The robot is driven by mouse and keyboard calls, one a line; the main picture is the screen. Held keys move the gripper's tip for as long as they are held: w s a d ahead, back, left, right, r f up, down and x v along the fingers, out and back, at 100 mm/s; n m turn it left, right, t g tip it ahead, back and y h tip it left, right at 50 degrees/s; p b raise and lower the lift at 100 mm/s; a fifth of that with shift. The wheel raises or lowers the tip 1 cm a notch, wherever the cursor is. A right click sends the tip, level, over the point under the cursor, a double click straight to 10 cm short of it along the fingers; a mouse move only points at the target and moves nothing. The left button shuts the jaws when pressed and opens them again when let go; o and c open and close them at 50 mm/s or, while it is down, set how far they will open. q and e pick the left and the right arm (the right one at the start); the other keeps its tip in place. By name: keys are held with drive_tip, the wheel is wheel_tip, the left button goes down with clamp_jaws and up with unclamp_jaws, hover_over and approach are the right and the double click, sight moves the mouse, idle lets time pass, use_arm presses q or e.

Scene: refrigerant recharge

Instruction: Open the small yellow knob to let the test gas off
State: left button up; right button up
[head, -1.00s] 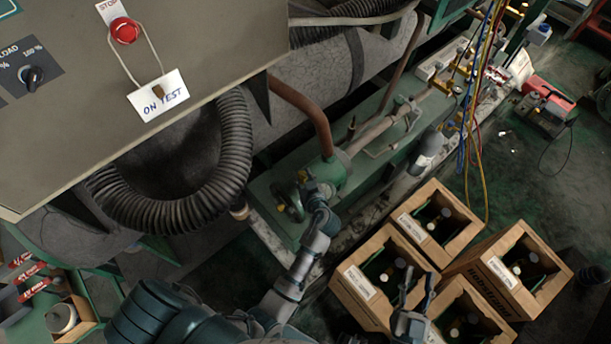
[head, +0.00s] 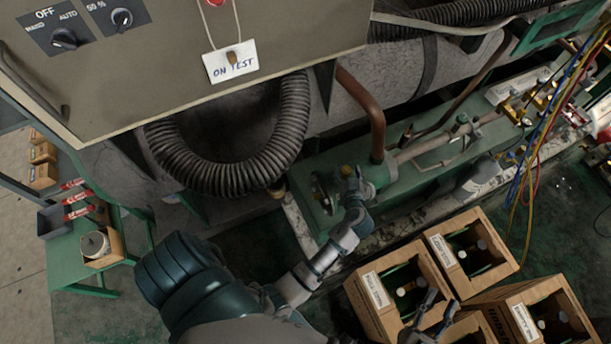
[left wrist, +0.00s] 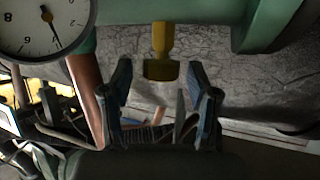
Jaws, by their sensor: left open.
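The small yellow knob (left wrist: 161,68) hangs on a short yellow stem below a green body in the left wrist view. My left gripper (left wrist: 159,72) is open, with one dark blue finger on each side of the knob and a visible gap on both sides. In the head view my left gripper (head: 354,188) is at the green valve body (head: 378,173), where it hides part of the fittings.
A white dial gauge (left wrist: 45,28) sits left of the knob in the left wrist view. A copper pipe (head: 366,105) rises behind the valve. Crates of bottles (head: 470,212) stand on the floor to the right. A grey control panel (head: 180,60) overhangs at upper left.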

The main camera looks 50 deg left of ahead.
use_arm(q)
drive_tip(key=m+t+h+p, duration=0.1)
drive_tip(key=p, duration=0.1)
drive_tip(key=m+t+h+p, duration=0.1)
drive_tip(key=m+h+p, duration=0.1)
drive_tip(key=r+m+t+h+p, duration=0.1)
drive_tip(key=p, duration=0.2)
drive_tip(key=shift+s+a+m, duration=0.2)
drive_tip(key=shift+s+m, duration=0.1)
drive_tip(key=shift+s, duration=0.05)
drive_tip(key=f+p+v, duration=0.1)
drive_tip(key=p+v, duration=0.1)
drive_tip(key=v, duration=1.5)
drive_tip(key=s+f+m+g+h+p, duration=0.2)
drive_tip(key=s+f+m+g, duration=0.1)
drive_tip(key=s+f, duration=0.4)
drive_tip(key=s+f+m+g+h+p, duration=0.3)
drive_tip(key=s+f, duration=0.5)
drive_tip(key=f, duration=0.6)
drive_tip(key=shift+s+g, duration=0.2)
drive_tip(key=shift+g, duration=0.7)
use_arm(e)
wheel_tip(320, 180, up, 20)
drive_tip(key=t, duration=0.1)
drive_tip(key=shift+s+n+t, duration=0.25)
drive_tip(key=shift+n+t, duration=0.05)
drive_tip(key=shift+t, duration=0.1)
drive_tip(key=shift+r, duration=0.1)
